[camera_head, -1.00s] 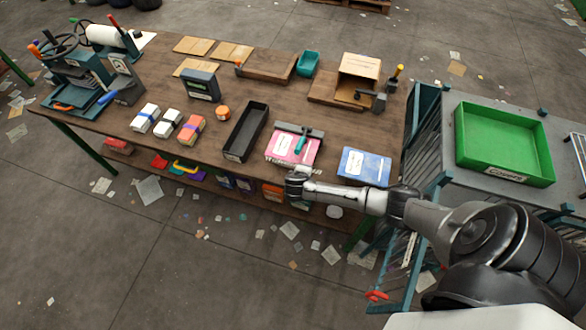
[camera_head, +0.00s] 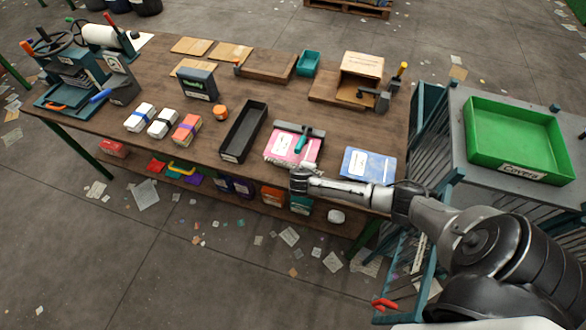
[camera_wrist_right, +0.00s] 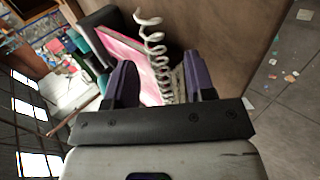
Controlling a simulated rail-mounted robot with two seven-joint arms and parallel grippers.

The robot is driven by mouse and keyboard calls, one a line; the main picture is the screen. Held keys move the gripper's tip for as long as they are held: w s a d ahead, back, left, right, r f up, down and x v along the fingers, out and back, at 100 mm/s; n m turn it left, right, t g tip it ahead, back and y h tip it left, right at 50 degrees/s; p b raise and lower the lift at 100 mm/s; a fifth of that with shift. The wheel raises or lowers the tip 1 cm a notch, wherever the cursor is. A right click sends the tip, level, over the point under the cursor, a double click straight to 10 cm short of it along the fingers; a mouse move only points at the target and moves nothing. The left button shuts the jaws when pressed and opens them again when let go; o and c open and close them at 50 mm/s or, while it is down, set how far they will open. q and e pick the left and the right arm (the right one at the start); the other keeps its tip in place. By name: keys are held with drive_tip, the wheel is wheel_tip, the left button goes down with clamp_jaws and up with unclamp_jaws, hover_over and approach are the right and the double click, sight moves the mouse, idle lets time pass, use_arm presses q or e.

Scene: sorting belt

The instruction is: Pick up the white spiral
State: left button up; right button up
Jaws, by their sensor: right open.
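The white spiral (camera_wrist_right: 152,48) is a loose coil of white wire. In the right wrist view it runs from above my fingertips down between the two fingers, beside a pink pad (camera_wrist_right: 130,52). My right gripper (camera_wrist_right: 158,66) is open, with a dark finger on either side of the coil; I cannot tell whether either finger touches it. In the head view my right gripper (camera_head: 302,180) is at the table's front edge by the pink pad (camera_head: 283,148), and the coil is too small to make out clearly. My left gripper is not in view.
A teal-handled dark tool (camera_head: 300,140) lies on the pad. A black tray (camera_head: 244,132) is left of it and a blue pad (camera_head: 369,163) right. A green crate (camera_head: 510,168) stands on a grey stand at right. Banded stacks and a press occupy the table's left.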

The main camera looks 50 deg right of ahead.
clamp_jaws()
idle(0.4)
drive_tip(key=shift+r, duration=0.1)
drive_tip(key=shift+r+p, duration=0.65)
drive_tip(key=shift+p, duration=0.2)
drive_tip(key=s+d+r+p, duration=0.2)
drive_tip(key=s+r+p, duration=0.7)
drive_tip(key=p, duration=0.7)
drive_tip(key=shift+s+r+p, duration=0.3)
drive_tip(key=shift+s+p, duration=0.05)
drive_tip(key=shift+s, duration=0.85)
